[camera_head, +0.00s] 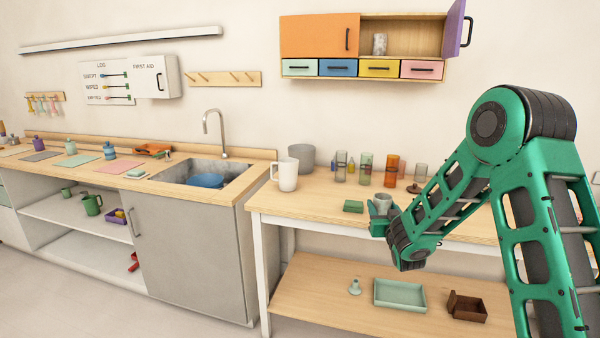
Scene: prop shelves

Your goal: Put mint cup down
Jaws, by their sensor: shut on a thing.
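My gripper (379,213) is at the end of my green arm, at the front edge of the right-hand wooden table (322,197). It is shut on a small cup (383,201) that looks pale grey here, and I take it for the mint cup. The cup looks upright, with its rim showing above the fingers. The fingers hide its lower part, and I cannot tell whether its base touches the table.
The lower shelf holds a mint tray (399,294) and a brown box (467,306).

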